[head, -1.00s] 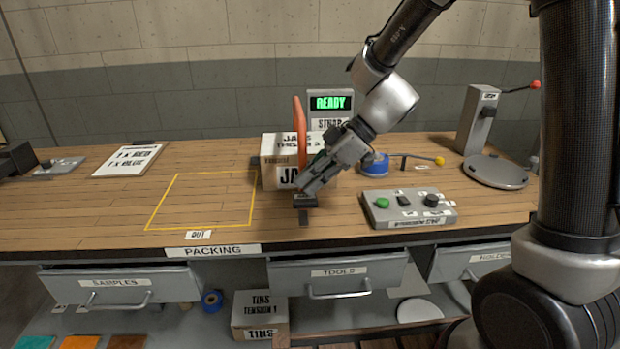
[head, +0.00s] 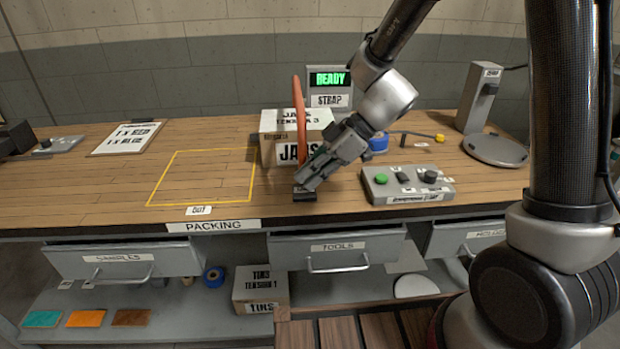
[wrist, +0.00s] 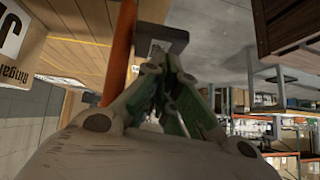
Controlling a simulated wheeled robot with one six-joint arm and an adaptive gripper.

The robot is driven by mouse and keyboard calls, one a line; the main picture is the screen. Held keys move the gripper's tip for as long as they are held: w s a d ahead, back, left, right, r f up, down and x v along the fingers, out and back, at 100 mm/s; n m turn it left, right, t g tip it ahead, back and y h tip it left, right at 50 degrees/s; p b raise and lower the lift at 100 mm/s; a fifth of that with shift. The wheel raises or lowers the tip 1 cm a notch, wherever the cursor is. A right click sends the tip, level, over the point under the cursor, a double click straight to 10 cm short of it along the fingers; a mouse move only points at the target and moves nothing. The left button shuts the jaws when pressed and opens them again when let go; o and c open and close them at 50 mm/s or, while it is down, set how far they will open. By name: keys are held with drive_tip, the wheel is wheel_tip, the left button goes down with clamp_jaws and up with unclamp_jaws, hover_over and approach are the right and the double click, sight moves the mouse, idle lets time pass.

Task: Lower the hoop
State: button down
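The orange hoop (head: 299,112) stands upright at the front of the box labelled JARS (head: 281,122). In the wrist view the hoop (wrist: 121,50) is a straight orange bar left of my fingers. A small black block (head: 305,196) sits at the table's front, below the hoop; it shows as a dark block (wrist: 168,38) past my fingertips. My gripper (head: 306,184) points down-left, just above the block, right of the hoop's lower end. Its fingertips (wrist: 160,64) come together and look shut. Contact with the block is unclear.
A grey control panel (head: 408,199) with a green button lies right of my gripper. A yellow-outlined area (head: 203,177) at left is bare. A round-plate device (head: 495,150) stands at right, partly beside my arm.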

drive_tip(key=r, duration=0.2)
drive_tip(key=shift+w+a+r, duration=0.1)
drive_tip(key=shift+w+r, duration=0.1)
drive_tip(key=shift+r, duration=0.1)
drive_tip(key=s+v, duration=0.1)
drive_tip(key=v, duration=0.9)
drive_tip(key=s+d+f+m+h, duration=0.2)
drive_tip(key=s+d+m+h, duration=0.25)
drive_tip(key=d+m, duration=0.55)
drive_tip(key=s+d+r+m+t+h, duration=0.2)
drive_tip(key=s+d+r+m, duration=0.1)
drive_tip(key=s+d, duration=0.3)
drive_tip(key=s+d+r+m+t+h, duration=0.2)
drive_tip(key=s+d, duration=0.4)
drive_tip(key=d, duration=0.3)
wheel_tip(320, 180, up, 3)
drive_tip(key=m+t, duration=0.1)
drive_tip(key=m, duration=0.1)
drive_tip(key=shift+f+m, duration=0.2)
drive_tip(key=shift+m, duration=0.1)
